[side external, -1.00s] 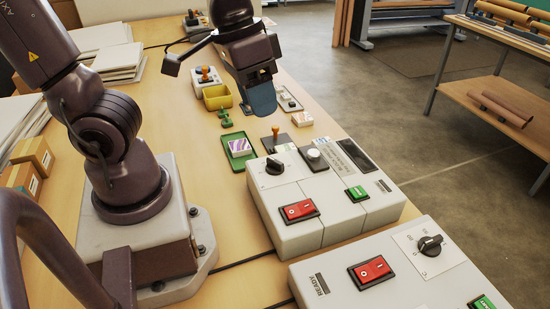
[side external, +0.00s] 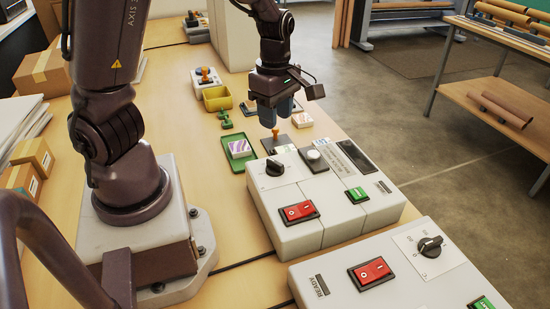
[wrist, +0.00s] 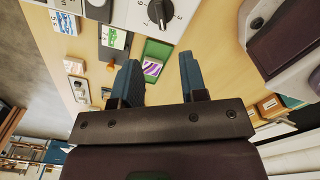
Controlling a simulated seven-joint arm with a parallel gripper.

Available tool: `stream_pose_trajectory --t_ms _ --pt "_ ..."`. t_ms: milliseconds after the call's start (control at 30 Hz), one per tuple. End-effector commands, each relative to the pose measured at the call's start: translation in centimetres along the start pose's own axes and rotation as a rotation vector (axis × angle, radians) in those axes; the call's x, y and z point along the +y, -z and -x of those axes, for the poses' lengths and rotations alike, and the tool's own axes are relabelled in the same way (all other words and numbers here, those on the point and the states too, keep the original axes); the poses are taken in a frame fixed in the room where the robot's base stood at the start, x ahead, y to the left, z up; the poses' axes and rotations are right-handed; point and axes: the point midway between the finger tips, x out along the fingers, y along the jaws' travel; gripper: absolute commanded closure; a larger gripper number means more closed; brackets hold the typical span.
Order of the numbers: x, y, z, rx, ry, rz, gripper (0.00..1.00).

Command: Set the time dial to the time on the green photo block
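A second dial (side external: 431,246) is on the front machine. Their markings are too small to read surely. A green-and-white photo block (wrist: 115,38) lies on a dark plate in the wrist view. A purple-striped block (side external: 240,147) lies in a green tray (side external: 236,162). My gripper (side external: 277,122) is open and empty, pointing down behind the machine; its two blue fingers show apart in the wrist view (wrist: 160,78).
A wooden-knobbed stamp or lever (side external: 275,133) stands under my gripper. Red switches (side external: 299,211) and a green button (side external: 357,193) are on the machine. A yellow bin (side external: 217,98) and another photo block (side external: 302,119) are further back.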

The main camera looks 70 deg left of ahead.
Motion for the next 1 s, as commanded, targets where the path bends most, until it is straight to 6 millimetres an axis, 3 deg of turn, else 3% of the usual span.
stream_pose_trajectory --t_ms 500,700,1000 --pt "-0.1 0.2 -9.9 0.004 0.006 0.0 0.61" --pt "-0.1 0.1 -11.6 0.002 0.003 -0.003 0.61" --pt "-0.1 0.1 -11.9 0.001 0.001 -0.005 0.61"
